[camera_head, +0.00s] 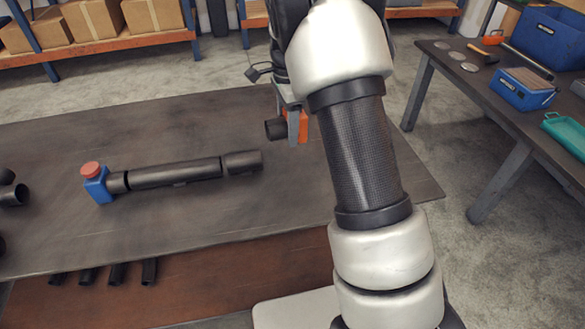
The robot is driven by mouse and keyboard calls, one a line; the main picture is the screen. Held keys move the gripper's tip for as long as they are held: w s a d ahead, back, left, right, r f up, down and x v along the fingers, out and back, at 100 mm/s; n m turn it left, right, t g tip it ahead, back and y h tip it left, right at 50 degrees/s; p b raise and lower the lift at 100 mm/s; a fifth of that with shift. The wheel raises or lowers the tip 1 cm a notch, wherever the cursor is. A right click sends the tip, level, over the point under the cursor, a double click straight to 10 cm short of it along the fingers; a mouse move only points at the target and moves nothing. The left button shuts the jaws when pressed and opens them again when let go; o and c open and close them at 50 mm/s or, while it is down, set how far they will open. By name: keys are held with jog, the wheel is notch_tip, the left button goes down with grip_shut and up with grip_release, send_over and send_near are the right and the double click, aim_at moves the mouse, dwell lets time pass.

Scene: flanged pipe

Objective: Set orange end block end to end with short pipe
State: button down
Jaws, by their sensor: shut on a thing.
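My gripper (292,124) is at the right part of the table, pointing down, largely hidden behind my arm. It is shut on the orange end block (303,127), which shows as a small orange patch behind a grey finger. A short dark tube end (275,129) sticks out to the left of the block. A row of dark pipe lies on the table: a long pipe (175,173) with a shorter, thicker piece, seemingly the short pipe (242,162), at its right end. The held block is above and right of that end, apart from it. I cannot tell its height over the table.
A blue block with a red round top (95,180) stands at the row's left end. Dark pipe pieces (13,194) lie at the table's left edge. The dark table (210,215) is clear in front of the row. A side table (470,85) with blue bins stands at right.

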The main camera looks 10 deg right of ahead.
jog(key=shift+w+f+m, duration=0.1)
jog(key=shift+w+m, duration=0.25)
jog(key=shift+m, duration=0.05)
jog(key=shift+f, duration=0.25)
jog(key=shift+w+f+b, duration=0.1)
jog(key=shift+f+b, duration=0.3)
jog(key=shift+f, duration=4.35)
jog(key=shift+f, duration=0.15)
jog(key=c, duration=0.7)
grip_release()
